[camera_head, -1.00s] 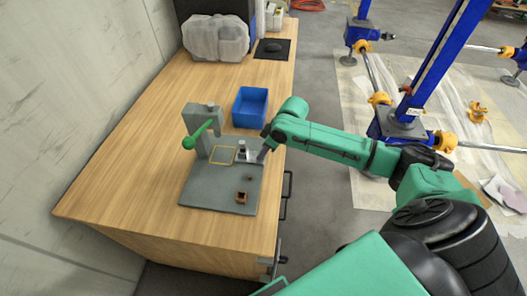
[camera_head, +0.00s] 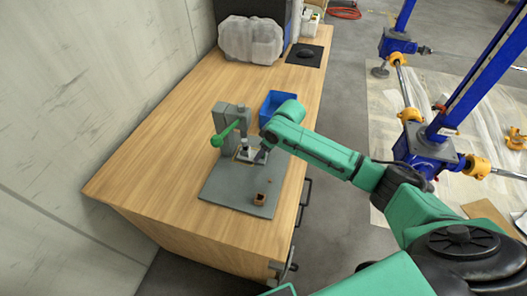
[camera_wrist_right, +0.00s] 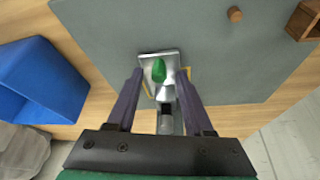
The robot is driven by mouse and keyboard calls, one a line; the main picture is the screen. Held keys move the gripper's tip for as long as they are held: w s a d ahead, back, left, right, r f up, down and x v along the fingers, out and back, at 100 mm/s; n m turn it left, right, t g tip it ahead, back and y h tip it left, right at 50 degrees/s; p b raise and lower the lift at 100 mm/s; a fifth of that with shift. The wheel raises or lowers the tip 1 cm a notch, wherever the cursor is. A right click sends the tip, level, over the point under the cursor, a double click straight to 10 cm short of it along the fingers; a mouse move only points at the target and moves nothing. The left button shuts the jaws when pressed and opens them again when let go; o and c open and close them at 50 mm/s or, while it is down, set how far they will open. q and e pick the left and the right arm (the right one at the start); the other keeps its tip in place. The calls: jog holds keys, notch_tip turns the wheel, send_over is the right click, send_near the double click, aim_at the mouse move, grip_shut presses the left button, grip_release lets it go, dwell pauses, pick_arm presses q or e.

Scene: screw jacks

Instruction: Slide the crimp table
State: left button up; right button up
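The crimp table, a small silver block (camera_head: 245,154), sits on the grey base plate (camera_head: 228,189) beneath the head of the grey press (camera_head: 222,117) with its green lever. In the right wrist view the silver plate (camera_wrist_right: 150,57) lies between the two dark fingers of my right gripper (camera_wrist_right: 160,75), which appear to meet its sides. A green piece (camera_wrist_right: 158,70) shows over it; I cannot tell what it belongs to. Parts of a yellow outline (camera_wrist_right: 187,73) show around the plate. In the head view my right gripper (camera_head: 261,155) reaches in from the right. My left gripper is not in view.
A blue bin (camera_head: 270,104) stands just behind the base plate. A small brown open box (camera_head: 259,199) and a brown peg (camera_wrist_right: 235,14) are at the plate's near part. The wooden bench (camera_head: 160,152) is clear to the left.

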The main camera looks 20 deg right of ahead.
jog(key=shift+s+d+r, duration=0.1)
jog(key=shift+d, duration=0.05)
jog(key=shift+s+d+r, duration=0.1)
jog(key=shift+r, duration=0.25)
jog(key=v, duration=1.3)
jog(key=shift+r, duration=0.3)
